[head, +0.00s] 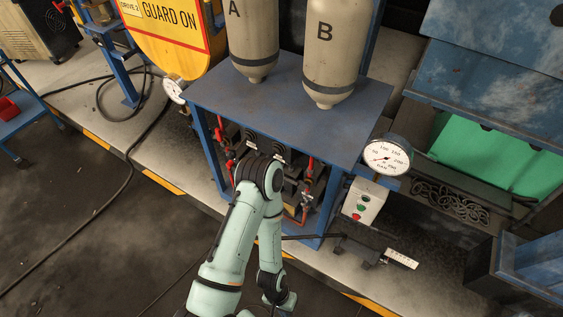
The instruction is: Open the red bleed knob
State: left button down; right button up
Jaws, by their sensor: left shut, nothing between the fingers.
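Several small red handles and fittings show under the blue stand (290,105), such as a red handle (310,166) right of my arm and a red fitting (229,166) left of it. I cannot tell which one is the bleed knob. My left arm crosses in front of the stand and hides the middle of the piping. My left gripper (279,304) is low at the bottom edge, partly cut off, shut and empty, apart from the red parts. My right gripper is not in view.
Tanks A (254,35) and B (332,50) sit on the stand. A pressure gauge (387,157) and a button box (363,201) stand to its right. A yellow guard (175,50) is behind left. A black cable (128,170) crosses the open floor at left.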

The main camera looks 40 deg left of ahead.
aim_at(230, 163)
jog(key=u, duration=1.55)
jog(key=i+j, duration=0.6)
jog(key=j, duration=0.15)
jog(key=i+j+u, duration=0.1)
jog(key=i+j, duration=0.5)
jog(key=j, duration=0.2)
